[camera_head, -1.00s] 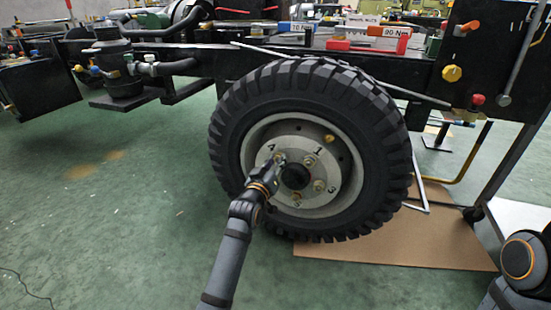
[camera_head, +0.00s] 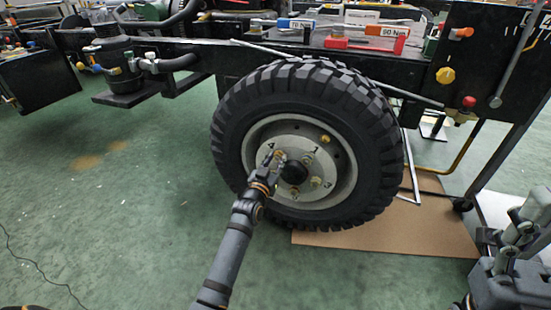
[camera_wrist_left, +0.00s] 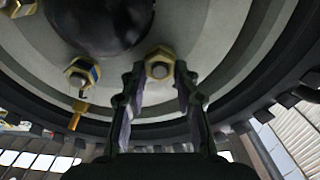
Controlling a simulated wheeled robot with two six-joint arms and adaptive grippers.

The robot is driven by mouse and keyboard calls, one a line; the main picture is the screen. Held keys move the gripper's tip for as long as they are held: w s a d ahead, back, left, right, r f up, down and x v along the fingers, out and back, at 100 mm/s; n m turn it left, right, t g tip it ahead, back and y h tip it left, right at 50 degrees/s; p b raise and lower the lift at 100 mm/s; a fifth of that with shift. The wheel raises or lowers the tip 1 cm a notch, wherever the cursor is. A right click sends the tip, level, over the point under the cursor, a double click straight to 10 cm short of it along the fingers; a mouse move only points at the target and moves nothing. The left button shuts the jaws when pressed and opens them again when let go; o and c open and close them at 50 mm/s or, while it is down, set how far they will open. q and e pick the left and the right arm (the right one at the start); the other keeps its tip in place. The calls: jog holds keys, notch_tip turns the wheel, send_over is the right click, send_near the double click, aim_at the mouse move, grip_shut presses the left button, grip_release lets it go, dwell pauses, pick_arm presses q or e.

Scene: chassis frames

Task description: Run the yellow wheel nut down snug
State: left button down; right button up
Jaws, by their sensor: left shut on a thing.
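The yellow wheel nut (camera_wrist_left: 159,54) sits on its stud against the wheel's hub plate, between my left gripper's fingertips in the left wrist view. The stud end shows in its middle. My left gripper (camera_head: 278,160) reaches the hub beside the printed 4 in the head view, left of the black hub cap (camera_head: 294,172). In the left wrist view my left gripper (camera_wrist_left: 160,76) is shut on the nut from both sides. Whether the nut touches the plate all round cannot be told. My right gripper cannot be made out.
The tyre (camera_head: 238,112) stands over brown cardboard (camera_head: 400,235). Another gold-edged nut (camera_wrist_left: 82,72) is nearby on the hub. Blue and red torque tools (camera_head: 365,44) lie on the black chassis above. A yellow knob (camera_head: 445,75) is at the right.

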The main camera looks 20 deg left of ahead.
pick_arm(q)
jog(key=c, duration=1)
grip_release()
jog(key=s, duration=1.2)
jog(key=shift+a, duration=0.2)
